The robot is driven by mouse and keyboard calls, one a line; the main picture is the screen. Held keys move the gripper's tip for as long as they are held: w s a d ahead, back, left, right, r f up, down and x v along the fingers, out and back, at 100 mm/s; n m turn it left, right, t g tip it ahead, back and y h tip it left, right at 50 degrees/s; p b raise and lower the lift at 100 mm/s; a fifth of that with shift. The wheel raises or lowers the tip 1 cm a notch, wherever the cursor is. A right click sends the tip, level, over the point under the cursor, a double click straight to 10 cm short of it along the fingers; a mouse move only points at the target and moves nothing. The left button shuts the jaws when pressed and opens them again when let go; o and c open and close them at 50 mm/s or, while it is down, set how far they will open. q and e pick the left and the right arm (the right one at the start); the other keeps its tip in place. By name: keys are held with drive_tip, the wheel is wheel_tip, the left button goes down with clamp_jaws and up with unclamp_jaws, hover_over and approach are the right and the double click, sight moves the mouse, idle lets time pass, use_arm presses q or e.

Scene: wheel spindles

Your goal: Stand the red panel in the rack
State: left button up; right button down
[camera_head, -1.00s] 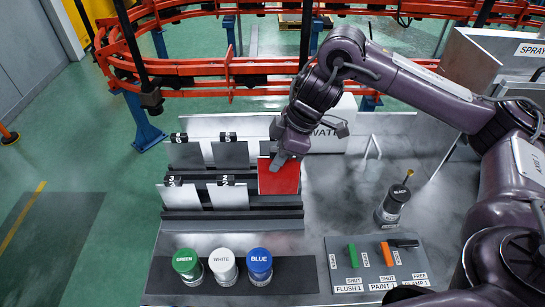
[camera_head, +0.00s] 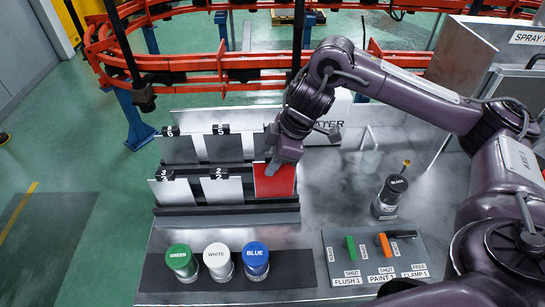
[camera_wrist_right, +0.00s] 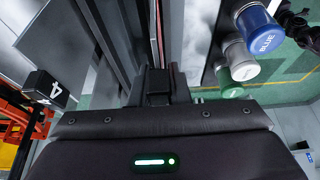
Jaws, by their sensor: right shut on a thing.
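In the right wrist view the panel shows only as a thin red edge (camera_wrist_right: 161,28) beside the rack rails. My left gripper is not in view.
Green (camera_head: 181,262), white (camera_head: 218,262) and blue (camera_head: 256,261) cans stand in front. A black can (camera_head: 390,197) and a lever panel (camera_head: 375,256) are right.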

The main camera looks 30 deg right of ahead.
sight(274, 177)
drive_tip(key=shift+f, duration=0.6)
drive_tip(key=shift+p, duration=0.7)
idle(1.5)
drive_tip(key=shift+f+b, duration=0.9)
drive_tip(key=shift+f, duration=1)
drive_tip(key=c, duration=1.3)
unclamp_jaws()
drive_tip(key=shift+r, duration=0.15)
